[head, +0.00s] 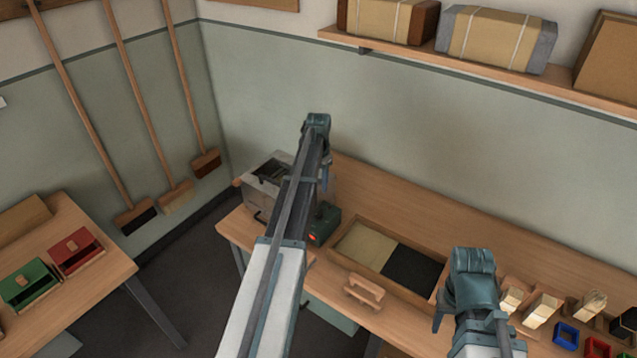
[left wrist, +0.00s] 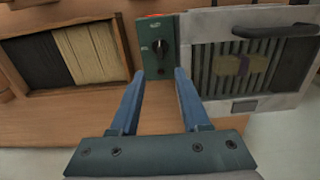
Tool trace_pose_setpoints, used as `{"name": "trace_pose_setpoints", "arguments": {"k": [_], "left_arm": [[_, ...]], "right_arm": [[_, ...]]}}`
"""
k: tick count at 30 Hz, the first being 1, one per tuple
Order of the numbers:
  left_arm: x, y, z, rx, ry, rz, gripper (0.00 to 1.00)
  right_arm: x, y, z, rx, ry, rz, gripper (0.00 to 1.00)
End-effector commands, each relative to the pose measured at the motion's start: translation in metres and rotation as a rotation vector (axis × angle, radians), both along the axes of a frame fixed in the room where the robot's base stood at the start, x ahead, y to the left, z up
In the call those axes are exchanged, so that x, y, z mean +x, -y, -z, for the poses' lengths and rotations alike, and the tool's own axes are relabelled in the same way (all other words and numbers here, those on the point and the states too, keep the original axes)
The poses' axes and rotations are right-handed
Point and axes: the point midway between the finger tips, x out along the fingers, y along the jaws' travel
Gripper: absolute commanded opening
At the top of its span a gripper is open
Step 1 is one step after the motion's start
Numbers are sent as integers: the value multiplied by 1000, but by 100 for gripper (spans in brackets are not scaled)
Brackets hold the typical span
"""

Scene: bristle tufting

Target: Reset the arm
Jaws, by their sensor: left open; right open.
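My left gripper (head: 324,182) is over the back of the workbench (head: 345,178), beside a small green control box (head: 323,222) with a red light. In the left wrist view its two blue fingers (left wrist: 160,73) are apart with nothing between them. They point at the front of the green box, which has a black knob (left wrist: 160,47). My right gripper (head: 471,300) hangs over the right part of the bench, right of the bristle tray. Its fingers are partly hidden by its own body. I see nothing held in it.
A grey machine (head: 262,196) with a grille stands left of the green box. A wooden tray (head: 349,268) holds tan and black bristles. A wooden holder (head: 363,291) lies in front. Wooden blocks (head: 541,309) and coloured bins (head: 566,334) stand right. A side table (head: 104,265) is at left.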

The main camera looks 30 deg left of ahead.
Motion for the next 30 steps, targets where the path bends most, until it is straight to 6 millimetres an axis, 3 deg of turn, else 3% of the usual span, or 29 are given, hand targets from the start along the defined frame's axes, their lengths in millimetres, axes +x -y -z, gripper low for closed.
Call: {"name": "trace_pose_setpoints", "arguments": {"k": [3, 20, 23, 26, 30], "left_arm": [[0, 0, -7, 0, 0, 0, 46], [-2, 6, -5, 0, -1, 4, 46], [-11, 37, -2, 3, -5, 19, 46], [-31, 94, 4, 10, -13, 48, 46], [-76, 188, 13, 29, -25, 97, 46]], "right_arm": [[0, 0, -7, 0, 0, 0, 50], [0, 0, -5, 0, 0, 0, 50], [0, 0, -2, 0, 0, 0, 50], [0, 0, 4, 0, 0, 0, 50], [0, 0, 14, 0, 0, 0, 50]]}}
